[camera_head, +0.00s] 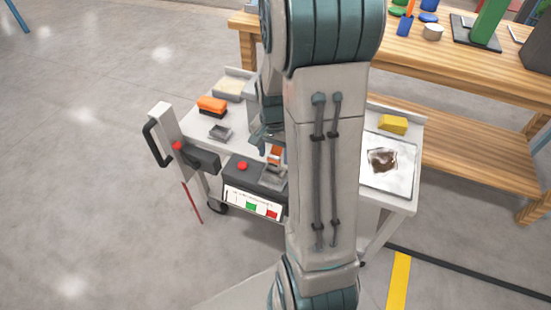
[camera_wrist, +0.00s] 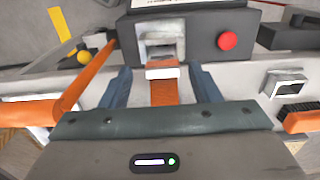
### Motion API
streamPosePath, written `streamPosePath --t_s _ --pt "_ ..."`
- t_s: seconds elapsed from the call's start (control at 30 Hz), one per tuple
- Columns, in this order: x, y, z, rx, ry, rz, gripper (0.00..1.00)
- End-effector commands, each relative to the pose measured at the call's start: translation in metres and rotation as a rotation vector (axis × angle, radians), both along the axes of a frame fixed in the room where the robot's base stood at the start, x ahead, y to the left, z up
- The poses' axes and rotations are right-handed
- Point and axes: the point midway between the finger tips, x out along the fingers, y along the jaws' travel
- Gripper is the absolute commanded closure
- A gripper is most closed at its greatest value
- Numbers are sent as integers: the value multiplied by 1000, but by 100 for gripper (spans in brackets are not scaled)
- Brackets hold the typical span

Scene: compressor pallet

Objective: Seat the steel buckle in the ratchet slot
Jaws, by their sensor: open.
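My gripper (camera_wrist: 160,72) is open, with one finger on each side of an orange strap (camera_wrist: 165,92) and visible gaps between strap and fingers. The strap's far end has a pale metal piece that meets the silver ratchet fitting (camera_wrist: 160,40) on the front of a dark housing (camera_wrist: 200,35). The steel buckle appears to be at this end, but I cannot tell how deep it sits in the slot. In the head view, my arm covers much of the area; the silver fitting (camera_head: 273,177) and an orange bit of strap (camera_head: 275,154) show beside it.
The housing has a red button (camera_wrist: 228,40). A small grey metal bracket (camera_wrist: 284,82) and an orange brush (camera_wrist: 300,120) lie right of my gripper. A yellow block (camera_head: 393,124) and stained sheet (camera_head: 385,160) are on the cart's right. A wooden bench (camera_head: 470,85) stands behind.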

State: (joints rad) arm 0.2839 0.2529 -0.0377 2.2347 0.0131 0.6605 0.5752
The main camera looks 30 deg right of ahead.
Motion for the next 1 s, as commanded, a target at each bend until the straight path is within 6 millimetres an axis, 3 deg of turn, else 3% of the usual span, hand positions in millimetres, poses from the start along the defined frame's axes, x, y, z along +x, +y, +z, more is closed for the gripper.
streamPosePath --t_s 0.03,0.2,0.53,0.67,0.8,1.0 --pt "1 0 16 -1 -6 1 44" --pt "1 0 50 -1 -6 -1 44" --pt "-3 7 81 -2 -17 43 44" --pt "-19 33 100 -7 -47 190 44" --pt "-50 69 122 -21 -92 428 44" --pt "-94 104 139 -46 -143 728 44"
